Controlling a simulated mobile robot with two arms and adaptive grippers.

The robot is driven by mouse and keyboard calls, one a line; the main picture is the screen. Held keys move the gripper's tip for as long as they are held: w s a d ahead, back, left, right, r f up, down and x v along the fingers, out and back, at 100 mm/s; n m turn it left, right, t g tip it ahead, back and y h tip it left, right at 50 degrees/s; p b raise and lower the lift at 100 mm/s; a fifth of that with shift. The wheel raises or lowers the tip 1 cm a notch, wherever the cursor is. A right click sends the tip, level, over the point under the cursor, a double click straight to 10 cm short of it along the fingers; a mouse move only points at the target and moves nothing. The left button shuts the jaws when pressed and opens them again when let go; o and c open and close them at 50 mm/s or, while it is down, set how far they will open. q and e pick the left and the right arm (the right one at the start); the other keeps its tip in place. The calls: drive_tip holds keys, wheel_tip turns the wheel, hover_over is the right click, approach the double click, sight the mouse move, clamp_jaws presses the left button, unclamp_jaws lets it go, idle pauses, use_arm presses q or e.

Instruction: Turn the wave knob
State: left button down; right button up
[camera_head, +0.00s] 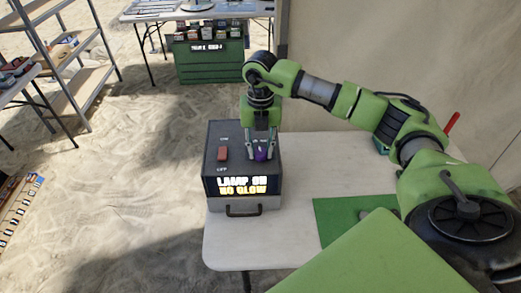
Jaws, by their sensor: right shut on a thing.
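The wave knob (261,155) is a small purple knob on top of a dark grey box (218,170) at the table's left end. My right gripper (261,150) points down over the box with its fingers around the knob, shut on it. The box also has a red switch (223,153) between the marks ON and OFF. Its lit front display (242,186) reads "LAMP ON NO GLOW". A handle (243,211) sits below the display. The knob is partly hidden by the fingers. My left gripper is not in view.
The white table (310,160) is bare between the box and a green mat (345,215). A shelf (75,75) stands at the left on sand. A green crate (208,60) and another table are at the back. A tan wall is behind my right arm.

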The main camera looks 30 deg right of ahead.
sight(261, 151)
drive_tip(key=m, duration=0.4)
drive_tip(key=shift+m, duration=0.3)
drive_tip(key=shift+r+m, duration=0.1)
drive_tip(key=shift+m, duration=2.2)
drive_tip(key=shift+d, duration=0.1)
drive_tip(key=o, duration=1.1)
wheel_tip(261, 151, up, 12)
